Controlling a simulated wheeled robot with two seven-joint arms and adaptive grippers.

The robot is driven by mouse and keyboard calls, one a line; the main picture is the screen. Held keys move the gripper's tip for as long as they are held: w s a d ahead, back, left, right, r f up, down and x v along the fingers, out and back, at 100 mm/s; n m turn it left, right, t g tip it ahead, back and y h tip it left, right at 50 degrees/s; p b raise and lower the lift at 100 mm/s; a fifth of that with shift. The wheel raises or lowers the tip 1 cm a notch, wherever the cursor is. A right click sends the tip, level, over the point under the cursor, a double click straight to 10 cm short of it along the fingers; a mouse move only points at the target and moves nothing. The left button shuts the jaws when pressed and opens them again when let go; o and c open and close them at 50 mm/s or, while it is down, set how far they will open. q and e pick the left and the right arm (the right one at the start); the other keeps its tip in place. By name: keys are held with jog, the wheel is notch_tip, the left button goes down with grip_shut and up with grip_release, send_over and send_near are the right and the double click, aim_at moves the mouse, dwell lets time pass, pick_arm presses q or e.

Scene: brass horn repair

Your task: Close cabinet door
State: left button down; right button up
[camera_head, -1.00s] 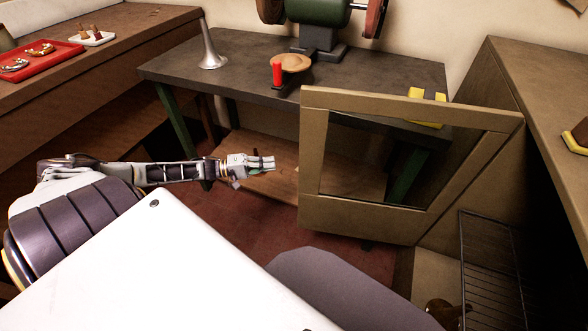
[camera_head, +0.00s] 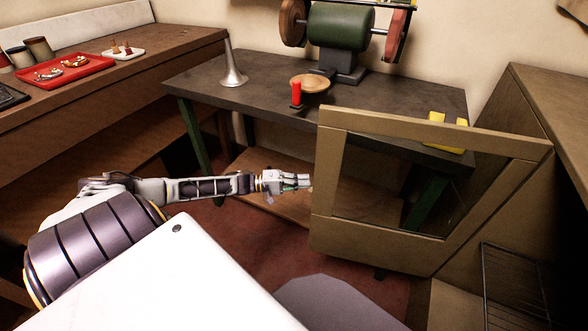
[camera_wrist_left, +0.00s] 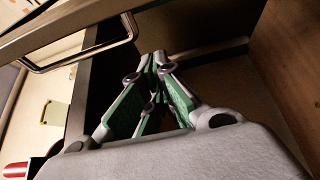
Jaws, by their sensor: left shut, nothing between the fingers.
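The cabinet door (camera_head: 326,170), a tan frame around a dark see-through pane, stands open in the head view, swung out from the brown cabinet (camera_head: 550,110) at the right. My left gripper (camera_head: 308,182) is shut and empty. In the head view its tips are at the door's free left edge; I cannot tell whether they touch. The left wrist view shows the closed green-padded fingers (camera_wrist_left: 157,62) beside the tan door frame, which bears a metal bar handle (camera_wrist_left: 85,58). My right gripper is not in view.
A wire rack (camera_head: 512,285) is inside the open cabinet. Behind the door is a dark workbench (camera_head: 200,80) with a grinder (camera_head: 340,28), a metal horn bell (camera_head: 233,70) and a red-handled tool (camera_head: 297,93). A red tray (camera_head: 75,72) is on the left counter. Red floor shows below.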

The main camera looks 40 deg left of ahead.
pick_arm(q)
jog(key=d, duration=0.1)
jog(key=s+d, duration=0.1)
jog(key=d, duration=0.1)
jog(key=shift+s+d, duration=0.25)
jog(key=shift+s, duration=0.15)
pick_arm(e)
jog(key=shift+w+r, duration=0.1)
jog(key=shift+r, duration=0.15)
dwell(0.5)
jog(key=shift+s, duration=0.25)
pick_arm(q)
jog(key=shift+s+d, duration=0.1)
jog(key=shift+s, duration=0.1)
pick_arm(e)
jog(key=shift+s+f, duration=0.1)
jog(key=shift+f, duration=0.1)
